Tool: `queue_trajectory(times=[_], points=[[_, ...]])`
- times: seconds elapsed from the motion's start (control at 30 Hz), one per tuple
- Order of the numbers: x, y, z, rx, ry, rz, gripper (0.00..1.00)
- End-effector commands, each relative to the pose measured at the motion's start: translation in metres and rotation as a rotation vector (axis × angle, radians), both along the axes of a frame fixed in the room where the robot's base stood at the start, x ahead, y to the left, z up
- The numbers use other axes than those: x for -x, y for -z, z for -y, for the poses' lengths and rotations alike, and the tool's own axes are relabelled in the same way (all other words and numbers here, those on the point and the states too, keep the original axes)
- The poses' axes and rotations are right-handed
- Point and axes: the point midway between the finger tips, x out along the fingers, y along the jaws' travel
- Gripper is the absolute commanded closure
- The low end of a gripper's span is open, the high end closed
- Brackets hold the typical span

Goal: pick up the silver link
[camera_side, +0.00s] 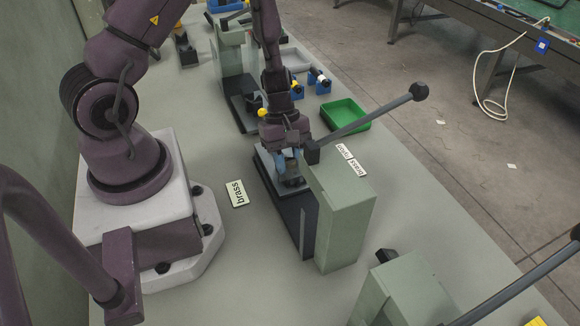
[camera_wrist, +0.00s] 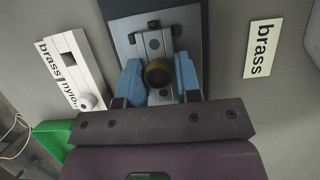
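My gripper (camera_wrist: 158,78) has its two blue fingers apart, one on each side of a narrow silver link (camera_wrist: 154,34). The link lies lengthwise on the grey plate of a press fixture (camera_wrist: 190,20). A dark round part with a brass-coloured ring (camera_wrist: 157,72) sits between the fingers and covers the link's middle. Small gaps seem to show beside the fingers; contact is hard to judge. In the side view my gripper (camera_side: 288,162) points down, low over the fixture's plate (camera_side: 264,160), and hides most of the link.
The pale green press block (camera_side: 342,215) and its long lever (camera_side: 370,117) stand close right of my gripper. A green tray (camera_side: 344,114) lies behind it. A "brass" label (camera_side: 237,194) lies on the left. Another press (camera_side: 400,290) stands in front.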

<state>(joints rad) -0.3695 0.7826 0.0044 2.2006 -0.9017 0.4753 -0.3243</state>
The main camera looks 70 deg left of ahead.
Motion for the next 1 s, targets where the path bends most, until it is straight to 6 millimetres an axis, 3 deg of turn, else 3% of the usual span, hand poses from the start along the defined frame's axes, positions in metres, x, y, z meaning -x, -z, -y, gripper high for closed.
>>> queue_trajectory(times=[0.5, 1.0], points=[[0.0, -0.002, 0.0, 0.0, 0.001, 0.001, 0.97], [-0.001, -0.041, 0.0, -0.001, 0.003, 0.004, 0.97]])
